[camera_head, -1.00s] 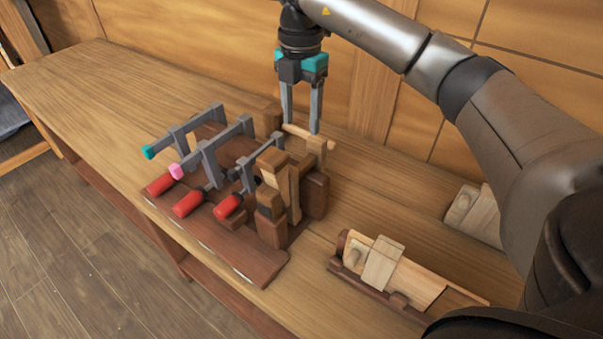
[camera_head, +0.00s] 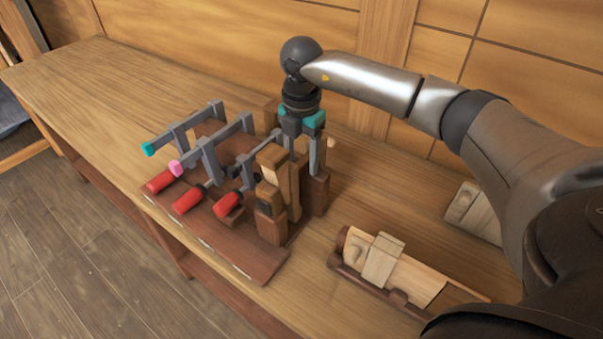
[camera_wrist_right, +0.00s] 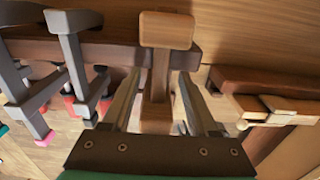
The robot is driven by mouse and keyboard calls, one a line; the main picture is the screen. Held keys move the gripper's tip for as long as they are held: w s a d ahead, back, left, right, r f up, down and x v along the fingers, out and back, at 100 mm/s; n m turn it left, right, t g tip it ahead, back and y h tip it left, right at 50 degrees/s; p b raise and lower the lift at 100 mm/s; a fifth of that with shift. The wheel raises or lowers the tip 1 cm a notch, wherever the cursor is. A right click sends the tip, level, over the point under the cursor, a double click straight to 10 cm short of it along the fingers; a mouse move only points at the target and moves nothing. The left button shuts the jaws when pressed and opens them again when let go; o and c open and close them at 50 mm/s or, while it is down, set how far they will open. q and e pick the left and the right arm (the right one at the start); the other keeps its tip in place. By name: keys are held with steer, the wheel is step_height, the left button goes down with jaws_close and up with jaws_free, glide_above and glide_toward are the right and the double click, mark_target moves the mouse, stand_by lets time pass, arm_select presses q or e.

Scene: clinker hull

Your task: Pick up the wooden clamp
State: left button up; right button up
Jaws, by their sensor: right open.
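The wooden clamp (camera_wrist_right: 160,76) shows in the right wrist view as an upright-looking wooden bar with a paler block at its far end. It lies between the two fingers of my right gripper (camera_wrist_right: 160,98), which is open with gaps visible beside the bar. In the head view my right gripper (camera_head: 303,152) points down among the wooden parts at the rack's right end. Its fingers and nearby wooden posts hide most of the clamp there. My left gripper is not in view.
Grey bar clamps (camera_head: 208,155) with red handles stand in the dark wooden rack (camera_head: 235,255), left of my gripper. A wooden plane-like tool (camera_head: 383,262) lies at the right, with another pale wooden piece (camera_head: 474,210) behind it. The left bench top (camera_head: 95,85) is clear.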

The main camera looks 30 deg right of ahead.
jaws_close()
stand_by(0.3)
steer(key=shift+r, duration=0.15)
stand_by(0.9)
